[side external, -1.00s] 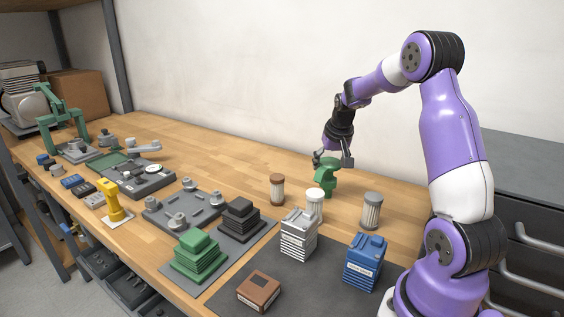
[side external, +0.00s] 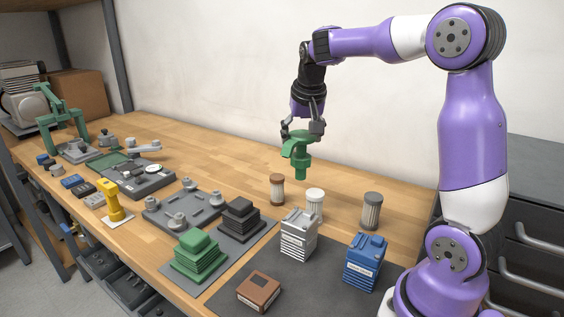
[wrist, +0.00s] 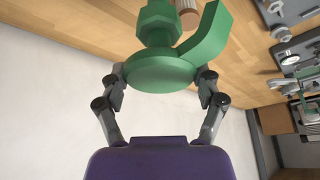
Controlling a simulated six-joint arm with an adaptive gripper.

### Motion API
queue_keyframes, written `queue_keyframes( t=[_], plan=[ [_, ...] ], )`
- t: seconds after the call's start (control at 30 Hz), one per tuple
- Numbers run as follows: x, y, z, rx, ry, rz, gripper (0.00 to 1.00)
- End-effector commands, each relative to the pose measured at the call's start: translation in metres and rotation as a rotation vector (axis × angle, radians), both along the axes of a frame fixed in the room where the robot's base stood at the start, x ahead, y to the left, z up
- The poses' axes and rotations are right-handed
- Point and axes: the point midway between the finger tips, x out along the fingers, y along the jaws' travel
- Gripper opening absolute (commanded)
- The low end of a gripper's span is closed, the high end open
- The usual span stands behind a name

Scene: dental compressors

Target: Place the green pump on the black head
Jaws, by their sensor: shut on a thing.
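The green pump (side external: 298,146) is held in the air by my gripper (side external: 302,132), above the wooden bench and behind the filter cylinders. The pump is upright in the side view, with its narrow stem pointing down. In the wrist view the pump (wrist: 165,60) fills the space between my two fingers (wrist: 160,88), which are closed on its wide round part. The black head (side external: 238,222) is a stepped, finned block on a grey plate, to the left of the pump and nearer the camera. Its top is bare.
A green finned head (side external: 197,255) stands beside the black head. A silver block (side external: 298,235) and a blue block (side external: 365,262) stand in front. A yellow device (side external: 112,200) stands left.

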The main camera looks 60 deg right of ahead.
Motion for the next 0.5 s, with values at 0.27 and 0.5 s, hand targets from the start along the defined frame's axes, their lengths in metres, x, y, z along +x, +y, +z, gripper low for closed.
queue_keyframes(
  t=[0.27, 0.5],
  plan=[
    [0.044, 0.087, 0.048, -0.002, -0.009, 0.196, 0.17],
    [0.05, 0.188, 0.078, -0.004, -0.01, 0.378, 0.17]
  ],
)
